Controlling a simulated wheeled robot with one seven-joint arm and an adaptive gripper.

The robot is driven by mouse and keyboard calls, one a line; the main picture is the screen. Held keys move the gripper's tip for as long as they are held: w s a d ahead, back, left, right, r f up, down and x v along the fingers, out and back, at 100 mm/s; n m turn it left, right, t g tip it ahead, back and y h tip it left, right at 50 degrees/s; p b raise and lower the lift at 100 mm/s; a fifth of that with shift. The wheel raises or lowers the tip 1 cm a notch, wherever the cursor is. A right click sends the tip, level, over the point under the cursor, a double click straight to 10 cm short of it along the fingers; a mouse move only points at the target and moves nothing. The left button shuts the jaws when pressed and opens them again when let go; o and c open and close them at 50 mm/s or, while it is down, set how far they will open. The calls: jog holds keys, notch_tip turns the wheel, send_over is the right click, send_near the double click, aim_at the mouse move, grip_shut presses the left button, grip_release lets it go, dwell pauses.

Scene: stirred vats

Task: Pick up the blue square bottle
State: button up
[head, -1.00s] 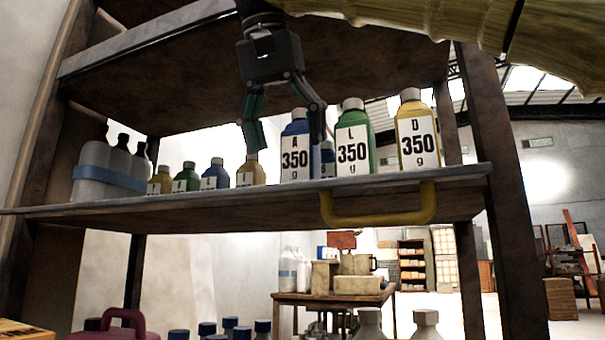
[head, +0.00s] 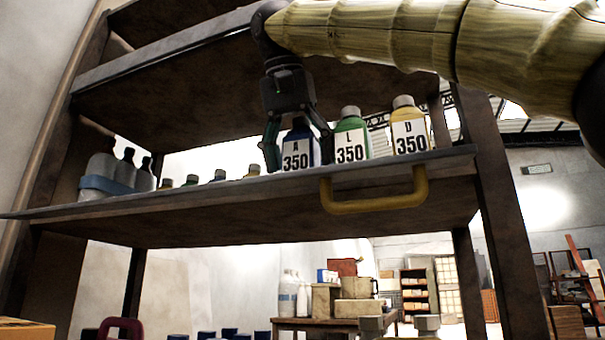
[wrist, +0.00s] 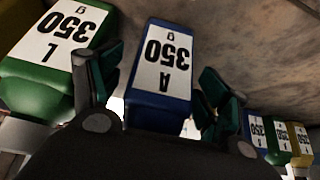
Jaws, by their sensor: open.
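The blue square bottle (head: 299,152), labelled "A 350", stands upright on the shelf board. It also fills the middle of the wrist view (wrist: 160,70). My gripper (head: 297,155) is open and reaches down from above, with one finger on each side of this bottle. In the wrist view my gripper's fingers (wrist: 155,95) flank the blue bottle, with a gap on its right. The left finger lies between the blue bottle and the green one. I cannot tell whether either finger touches the bottle. Part of the bottle's top is hidden by my gripper.
A green bottle (head: 351,138) and a yellow bottle (head: 409,133) stand right of the blue one. Several small bottles (head: 220,174) stand to its left. The shelf board (head: 230,203) has a yellow handle (head: 378,203) at its front. An upper shelf (head: 200,85) hangs above.

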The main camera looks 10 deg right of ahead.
jog(key=shift+f, duration=0.1)
jog(key=c, duration=1.4)
jog(key=shift+p, duration=0.35)
